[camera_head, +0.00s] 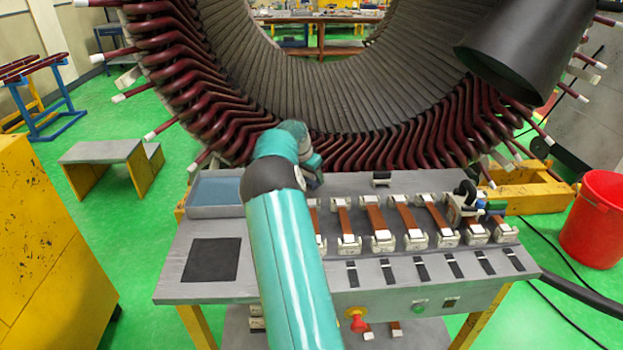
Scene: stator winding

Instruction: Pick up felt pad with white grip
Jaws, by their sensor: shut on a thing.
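My teal arm (293,265) reaches from the bottom edge over the workbench and bends at a dark joint. Its far end folds down behind the elbow (290,138), so my gripper is hidden and I cannot see what it holds. A row of several brown strips with white end blocks (376,222) lies on the bench top. A white block (349,244) sits at the near end of one strip. I cannot tell which piece is the felt pad with the white grip. My arm hides part of the row's left end.
The grey workbench (430,292) carries a black square (211,260), a blue-lined tray (217,190) and a dark clamp-like tool (465,198). The large stator (330,110) stands behind. A red bucket (597,220) is at right, a yellow cabinet (45,250) at left.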

